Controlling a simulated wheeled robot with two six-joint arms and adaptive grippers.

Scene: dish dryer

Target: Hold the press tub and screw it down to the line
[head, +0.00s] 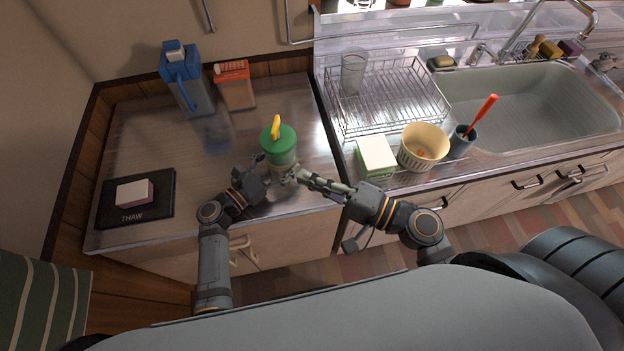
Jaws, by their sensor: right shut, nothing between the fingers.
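The press tub (281,157) stands upright on the steel counter, with a green lid and a yellow handle (276,127) sticking up from it. The line on the tub is too small to make out. My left gripper (262,170) is low at the tub's front left side; its fingers are partly hidden, and I cannot tell if they touch the tub. My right gripper (288,177) is shut and empty, just in front of the tub's lower part and below the lid.
A blue jug (188,85) and an orange-red box (234,86) stand behind left. A black THAW board (137,200) holds a pinkish block (135,193). To the right are a wire rack (392,95), a green-and-white box (376,157), a cream basket (423,147) and the sink (530,105).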

